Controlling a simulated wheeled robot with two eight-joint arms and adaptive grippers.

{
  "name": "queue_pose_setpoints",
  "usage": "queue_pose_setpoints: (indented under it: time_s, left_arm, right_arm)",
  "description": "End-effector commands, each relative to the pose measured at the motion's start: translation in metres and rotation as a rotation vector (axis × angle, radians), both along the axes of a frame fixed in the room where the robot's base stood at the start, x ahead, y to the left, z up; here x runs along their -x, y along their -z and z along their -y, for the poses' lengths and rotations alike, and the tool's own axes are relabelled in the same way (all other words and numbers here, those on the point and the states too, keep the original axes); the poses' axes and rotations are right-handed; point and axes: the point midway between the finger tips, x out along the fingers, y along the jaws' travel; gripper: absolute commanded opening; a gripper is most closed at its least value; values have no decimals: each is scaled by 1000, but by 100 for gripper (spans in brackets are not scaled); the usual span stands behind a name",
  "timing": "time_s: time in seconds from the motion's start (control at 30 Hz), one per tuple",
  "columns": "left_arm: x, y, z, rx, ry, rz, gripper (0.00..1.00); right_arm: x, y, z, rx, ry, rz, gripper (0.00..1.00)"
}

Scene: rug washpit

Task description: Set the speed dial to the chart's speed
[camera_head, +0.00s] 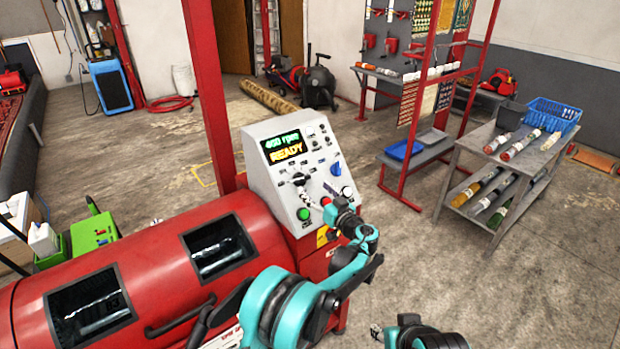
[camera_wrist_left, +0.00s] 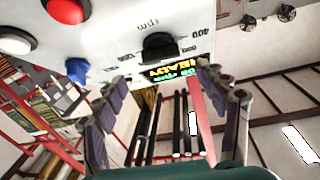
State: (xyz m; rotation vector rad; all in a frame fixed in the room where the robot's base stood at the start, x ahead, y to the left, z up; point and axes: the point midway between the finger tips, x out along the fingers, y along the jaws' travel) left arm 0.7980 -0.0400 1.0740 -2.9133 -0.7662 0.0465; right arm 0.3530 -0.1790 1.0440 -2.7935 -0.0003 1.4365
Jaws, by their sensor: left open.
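The control panel (camera_head: 290,150) stands on the red machine, and its lit display (camera_head: 286,147) reads 400 rpm and READY. The black speed dial (camera_wrist_left: 160,46) is marked rpm, with 400 among its printed numbers; its pointer setting is unclear. In the head view the dial (camera_head: 299,180) is small. I cannot make out a speed chart.
A blue knob (camera_head: 336,169), a red button (camera_head: 326,201) and a green button (camera_head: 304,214) are close to the dial. The red drum (camera_head: 150,262) extends left. A grey shelf table (camera_head: 458,160) with rolls and a blue basket (camera_head: 553,115) stands right. Floor between is clear.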

Motion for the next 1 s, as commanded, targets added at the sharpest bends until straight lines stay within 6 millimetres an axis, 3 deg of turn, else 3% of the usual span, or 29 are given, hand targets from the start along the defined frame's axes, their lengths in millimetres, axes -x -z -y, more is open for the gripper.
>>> queue_pose_setpoints:
  time_s: [0.33,0.73,0.9,0.93,1.0]
  left_arm:
    - [-47,2,-28,0,-2,-2,72]
    - [-56,0,-33,1,-1,-3,72]
    - [-55,0,-33,1,-1,-3,28]
    - [-55,0,-33,1,-1,-3,23]
    - [-55,0,-33,1,-1,-3,23]
  right_arm:
    - [0,12,0,0,0,0,40]
    - [0,13,0,0,0,0,40]
    - [0,13,0,0,0,0,40]
    - [0,13,0,0,0,0,40]
    - [0,13,0,0,0,0,40]
